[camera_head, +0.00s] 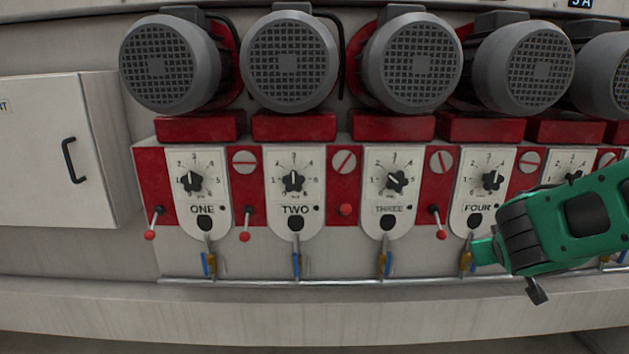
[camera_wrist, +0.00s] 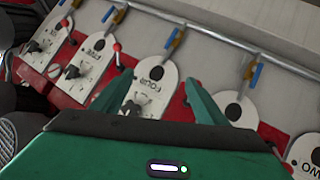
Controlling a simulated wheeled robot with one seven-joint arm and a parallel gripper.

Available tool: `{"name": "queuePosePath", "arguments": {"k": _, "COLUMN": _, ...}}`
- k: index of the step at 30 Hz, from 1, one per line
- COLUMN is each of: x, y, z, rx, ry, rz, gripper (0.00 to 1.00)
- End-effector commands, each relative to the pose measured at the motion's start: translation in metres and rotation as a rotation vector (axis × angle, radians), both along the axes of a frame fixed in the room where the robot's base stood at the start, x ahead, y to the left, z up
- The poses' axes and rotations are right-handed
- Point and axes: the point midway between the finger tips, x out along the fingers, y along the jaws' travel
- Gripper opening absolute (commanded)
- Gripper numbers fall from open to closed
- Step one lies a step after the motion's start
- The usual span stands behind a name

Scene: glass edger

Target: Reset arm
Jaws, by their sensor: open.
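My gripper (camera_wrist: 158,80) is green. In the wrist view its two fingers are spread apart with nothing held between them. The panel labelled FOUR (camera_wrist: 155,82) shows in the gap between the fingers, in a tilted, turned view. In the head view my green arm reaches in from the right edge, and my gripper (camera_head: 482,252) is in front of the lower part of panel FOUR (camera_head: 481,166). It overlaps the area by the blue-handled valve (camera_head: 466,262) below that panel; I cannot tell whether they touch.
Panels ONE (camera_head: 201,208), TWO (camera_head: 295,209) and THREE (camera_head: 389,209) carry black dials. Red-knobbed levers (camera_head: 150,235) stick out between panels. Grey motors (camera_head: 289,62) stand above. A thin pipe (camera_head: 340,281) runs below. A white cabinet (camera_head: 40,150) is at left.

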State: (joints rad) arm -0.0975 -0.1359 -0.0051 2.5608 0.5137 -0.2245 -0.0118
Motion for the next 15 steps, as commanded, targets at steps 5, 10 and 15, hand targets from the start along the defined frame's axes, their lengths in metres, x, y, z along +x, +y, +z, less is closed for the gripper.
{"name": "queuePosePath", "arguments": {"k": 5, "x": -0.074, "y": -0.038, "z": -0.028, "rx": 0.173, "ry": 0.197, "rz": -0.187, "gripper": 0.67}}
{"name": "queuePosePath", "arguments": {"k": 10, "x": -0.15, "y": -0.043, "z": -0.048, "rx": 0.352, "ry": 0.386, "rz": -0.322, "gripper": 0.67}}
{"name": "queuePosePath", "arguments": {"k": 15, "x": -0.225, "y": -0.028, "z": -0.056, "rx": 0.533, "ry": 0.566, "rz": -0.414, "gripper": 0.67}}
